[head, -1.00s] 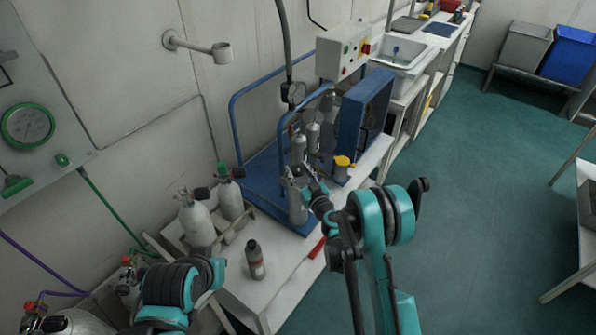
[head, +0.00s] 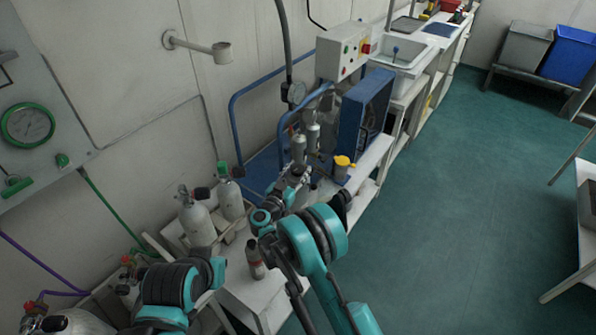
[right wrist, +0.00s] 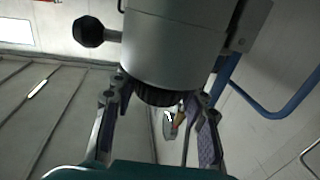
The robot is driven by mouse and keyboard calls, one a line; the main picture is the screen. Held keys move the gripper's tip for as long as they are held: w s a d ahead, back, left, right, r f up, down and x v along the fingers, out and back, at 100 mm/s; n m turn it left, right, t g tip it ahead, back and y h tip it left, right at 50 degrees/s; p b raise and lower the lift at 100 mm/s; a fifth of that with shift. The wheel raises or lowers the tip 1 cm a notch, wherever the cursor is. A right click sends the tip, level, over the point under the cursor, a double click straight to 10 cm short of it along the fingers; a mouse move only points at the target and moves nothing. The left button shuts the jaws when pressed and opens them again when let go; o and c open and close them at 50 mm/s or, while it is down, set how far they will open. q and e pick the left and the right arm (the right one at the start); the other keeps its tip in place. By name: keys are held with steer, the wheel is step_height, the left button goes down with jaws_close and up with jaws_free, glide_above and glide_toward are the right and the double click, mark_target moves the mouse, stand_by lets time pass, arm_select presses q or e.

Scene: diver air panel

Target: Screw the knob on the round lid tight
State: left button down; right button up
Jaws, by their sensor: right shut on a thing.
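In the right wrist view, a dark ribbed knob (right wrist: 158,96) sits at the near end of a grey metal cylinder (right wrist: 178,45). The two fingers of my right gripper (right wrist: 158,105) close on the knob from either side. The knob's near side is partly hidden. I cannot make out a separate round lid edge. In the head view, my right gripper (head: 297,176) is small and partly hidden by my arm, just below the upright silver cylinders (head: 299,148) on the compressor cart. My left gripper is out of view; only its arm shows at lower left.
A black ball handle (right wrist: 89,31) sticks out left of the cylinder. A blue cart rail (right wrist: 281,96) is at right.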

mark_target(298, 168)
steer(key=m+g+h, duration=0.7)
steer(key=h, duration=0.1)
steer(key=shift+g, duration=0.4)
steer(key=o, duration=1.2)
step_height(298, 168, up, 10)
